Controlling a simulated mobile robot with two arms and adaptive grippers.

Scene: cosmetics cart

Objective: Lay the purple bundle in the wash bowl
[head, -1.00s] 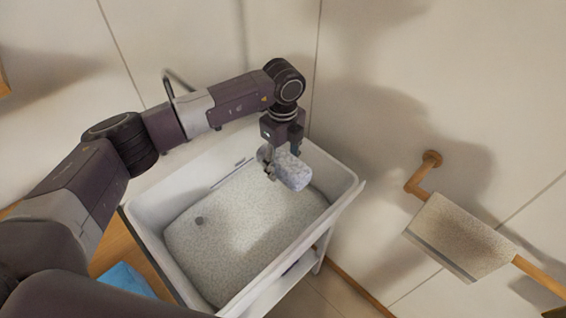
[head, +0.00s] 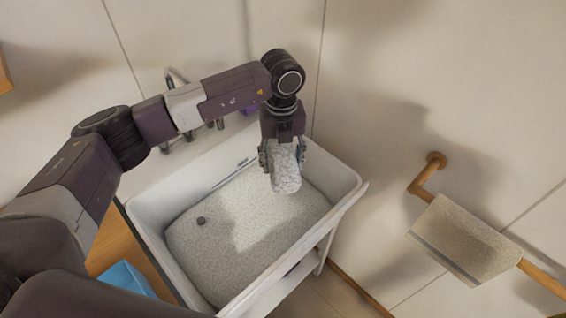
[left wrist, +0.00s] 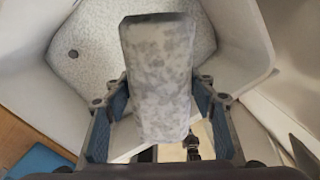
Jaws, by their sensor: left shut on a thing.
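The wash bowl (head: 345,190) is a white rectangular basin with a speckled grey floor and a small dark drain (head: 201,220); it also shows in the left wrist view (left wrist: 235,30). My left gripper (head: 283,160) is shut on a grey-white mottled bundle (head: 286,180), held over the far right part of the bowl. The bundle looks grey, not purple. In the left wrist view the bundle (left wrist: 158,75) sits between the two fingers. My right gripper is out of view.
A tap (head: 176,78) stands behind the bowl, partly behind my arm. A blue item (head: 126,279) lies on the wooden surface (head: 112,244) at the left. A towel (head: 463,238) hangs on a wooden wall rail at the right. The bowl floor looks clear.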

